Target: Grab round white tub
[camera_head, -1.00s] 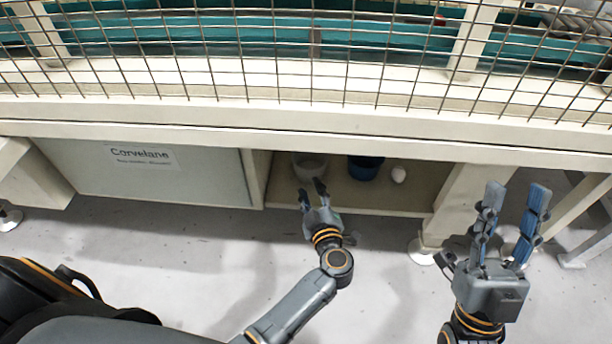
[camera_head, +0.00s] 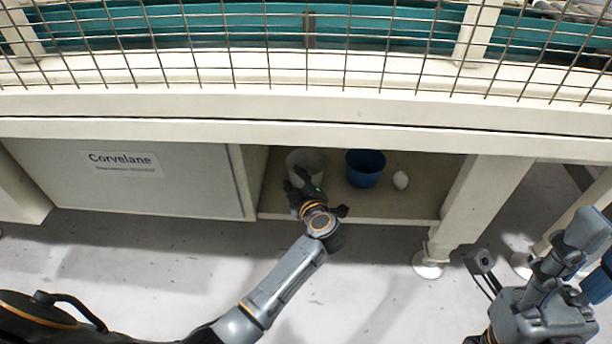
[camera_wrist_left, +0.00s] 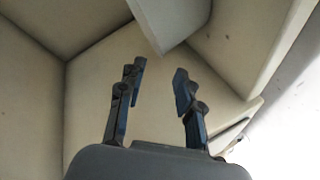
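The round white tub (camera_head: 308,158) stands on the low shelf under the bench, near the shelf's left end. My left gripper (camera_head: 301,180) reaches in at its near side and hides part of it. In the left wrist view the fingers (camera_wrist_left: 159,80) are apart with nothing between them. A pale shape shows beyond them at the top, and I cannot tell whether it is the tub. Whether the gripper touches the tub is not clear. My right gripper (camera_head: 588,258) is at the lower right, away from the shelf, fingers apart and partly cut off.
A panel marked Corvelane (camera_head: 125,190) closes the left side. The bench beam (camera_head: 300,125) overhangs the shelf. A leg (camera_head: 478,205) bounds its right.

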